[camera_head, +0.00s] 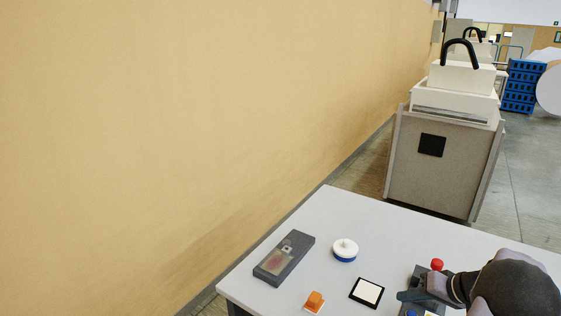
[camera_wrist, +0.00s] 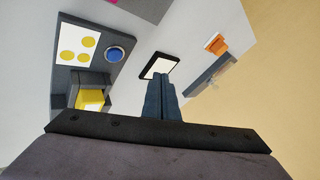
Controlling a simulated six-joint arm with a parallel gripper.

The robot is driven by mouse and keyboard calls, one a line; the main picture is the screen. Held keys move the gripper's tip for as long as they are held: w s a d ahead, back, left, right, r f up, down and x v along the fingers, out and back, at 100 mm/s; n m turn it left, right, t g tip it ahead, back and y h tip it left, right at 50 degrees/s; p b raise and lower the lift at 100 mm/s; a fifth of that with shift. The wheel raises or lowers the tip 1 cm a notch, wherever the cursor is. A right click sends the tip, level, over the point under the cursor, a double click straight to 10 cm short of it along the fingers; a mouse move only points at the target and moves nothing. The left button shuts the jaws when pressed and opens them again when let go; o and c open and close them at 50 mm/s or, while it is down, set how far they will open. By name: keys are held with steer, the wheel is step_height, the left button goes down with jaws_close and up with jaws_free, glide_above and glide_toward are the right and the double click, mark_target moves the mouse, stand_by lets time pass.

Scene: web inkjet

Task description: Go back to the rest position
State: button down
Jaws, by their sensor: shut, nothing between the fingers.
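My gripper (camera_head: 412,296) is at the lower right of the head view, low over the grey table (camera_head: 400,228), beside a dark control box with a red button (camera_head: 437,265). In the wrist view my gripper (camera_wrist: 158,84) is shut, its two blue-grey fingers together with nothing between them. The fingertips appear just in front of a white square with a black border (camera_wrist: 155,66). Whether they touch anything below cannot be told. My arm hides part of the control box in the head view.
A grey case (camera_head: 284,258), a white and blue round piece (camera_head: 345,250), an orange block (camera_head: 314,301) and the black-bordered square (camera_head: 367,292) lie on the table. The wrist view shows a panel with yellow discs (camera_wrist: 78,43) and a blue button (camera_wrist: 114,53). A tan wall (camera_head: 180,130) stands left.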

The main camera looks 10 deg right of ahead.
steer(key=s+a+r+n+g+p, duration=0.1)
steer(key=s+a+g, duration=0.15)
steer(key=a, duration=0.75)
steer(key=s+a+n+g, duration=0.1)
steer(key=s+a+g, duration=0.15)
steer(key=a, duration=0.75)
steer(key=s+a+n+g+h+p, duration=0.1)
steer(key=s+a+n+g+h, duration=0.1)
steer(key=s+a, duration=0.8)
steer(key=shift+s+r+n+h, duration=0.2)
steer(key=shift+s+n+h, duration=0.1)
steer(key=shift+s+h, duration=0.75)
steer(key=c, duration=2.4)
jaws_free()
steer(key=shift+s, duration=0.15)
steer(key=shift+c, duration=0.2)
